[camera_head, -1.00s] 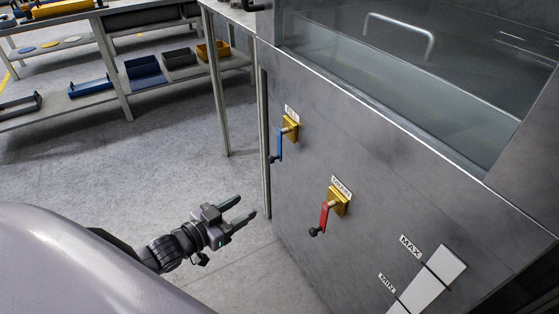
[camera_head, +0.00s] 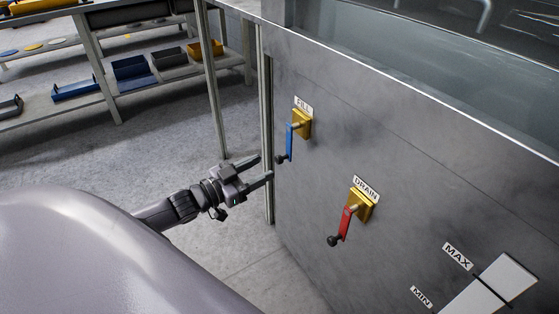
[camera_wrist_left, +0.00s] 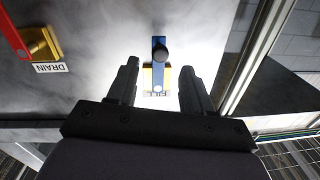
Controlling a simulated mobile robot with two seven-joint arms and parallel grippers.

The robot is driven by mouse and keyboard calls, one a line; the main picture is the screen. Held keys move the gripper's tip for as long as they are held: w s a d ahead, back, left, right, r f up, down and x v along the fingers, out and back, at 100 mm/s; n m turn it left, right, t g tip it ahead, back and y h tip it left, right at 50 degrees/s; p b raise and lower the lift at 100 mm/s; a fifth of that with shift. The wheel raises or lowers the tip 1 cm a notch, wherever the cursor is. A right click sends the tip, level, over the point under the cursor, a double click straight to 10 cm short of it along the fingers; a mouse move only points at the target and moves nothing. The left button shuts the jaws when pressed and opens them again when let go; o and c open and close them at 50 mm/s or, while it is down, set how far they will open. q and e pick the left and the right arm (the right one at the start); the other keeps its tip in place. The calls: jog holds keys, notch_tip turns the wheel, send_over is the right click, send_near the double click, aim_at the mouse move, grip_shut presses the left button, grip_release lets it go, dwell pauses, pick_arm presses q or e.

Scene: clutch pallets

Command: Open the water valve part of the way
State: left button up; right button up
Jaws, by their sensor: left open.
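The blue-handled valve (camera_head: 290,141) labelled FILL is on the grey metal panel, its lever hanging down from a yellow block to a black knob. The red-handled valve (camera_head: 345,222) labelled DRAIN is lower and to the right, its lever also hanging down. My left gripper (camera_head: 265,169) is open and empty, just left of and a little below the blue lever's knob. In the left wrist view the blue lever (camera_wrist_left: 160,52) shows between the two open fingers (camera_wrist_left: 157,75), beyond their tips. My right gripper is not in view.
The metal tank (camera_head: 400,130) holds water behind a clear wall at the top. A MAX/MIN level gauge (camera_head: 490,285) is at the lower right of the panel. A table leg (camera_head: 213,90) stands left of the valves. Shelves with bins (camera_head: 135,72) are farther back.

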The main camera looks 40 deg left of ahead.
aim_at(277, 161)
pick_arm(q)
jog(key=shift+b+x, duration=0.9)
jog(key=shift+x, duration=2.35)
jog(key=shift+s, duration=0.1)
grip_shut()
